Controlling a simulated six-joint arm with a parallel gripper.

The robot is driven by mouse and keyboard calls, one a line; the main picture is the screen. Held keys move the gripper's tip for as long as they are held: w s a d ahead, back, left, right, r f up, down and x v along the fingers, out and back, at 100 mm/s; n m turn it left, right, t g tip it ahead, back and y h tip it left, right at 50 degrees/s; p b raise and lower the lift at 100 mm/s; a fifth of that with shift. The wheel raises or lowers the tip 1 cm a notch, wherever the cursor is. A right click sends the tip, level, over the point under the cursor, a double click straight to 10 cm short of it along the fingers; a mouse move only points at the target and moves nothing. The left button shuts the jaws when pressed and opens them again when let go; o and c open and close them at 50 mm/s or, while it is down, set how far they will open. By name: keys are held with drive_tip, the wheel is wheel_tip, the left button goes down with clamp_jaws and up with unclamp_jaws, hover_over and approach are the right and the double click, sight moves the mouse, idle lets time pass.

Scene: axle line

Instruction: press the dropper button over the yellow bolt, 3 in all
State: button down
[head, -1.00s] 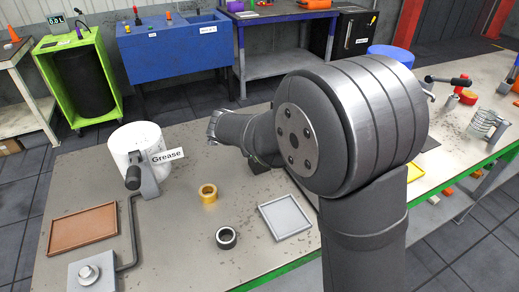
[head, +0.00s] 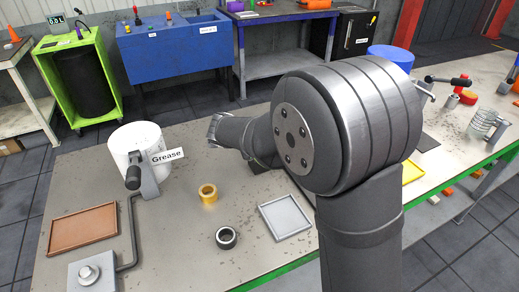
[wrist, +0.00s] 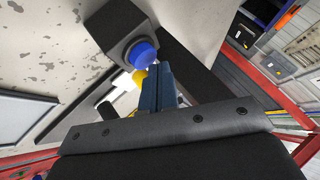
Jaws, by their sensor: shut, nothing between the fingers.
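In the wrist view a blue domed button (wrist: 142,54) sticks out of a dark housing (wrist: 117,30). A rounded yellow piece (wrist: 139,76), perhaps the yellow bolt, shows just below the button, partly hidden by my fingers. My gripper (wrist: 156,72) is shut and empty, its fingertips right beside the button's lower right edge. I cannot tell whether they touch it. In the head view my own arm hides the button and the bolt, and I cannot make out my fingers there.
On the bench a white grease tub (head: 136,150), a brown tray (head: 83,226), a yellow ring (head: 208,193), a dark ring (head: 227,238) and a grey tray (head: 286,217) lie left of my arm. A spring (head: 487,124) and a red part (head: 468,97) stand at the right.

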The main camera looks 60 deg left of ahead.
drive_tip(key=shift+f, duration=0.5)
idle(0.8)
drive_tip(key=shift+r, duration=0.95)
drive_tip(key=shift+r, duration=0.1)
drive_tip(key=shift+r, duration=2.4)
idle(0.5)
wheel_tip(320, 180, up, 4)
drive_tip(key=shift+f, duration=0.1)
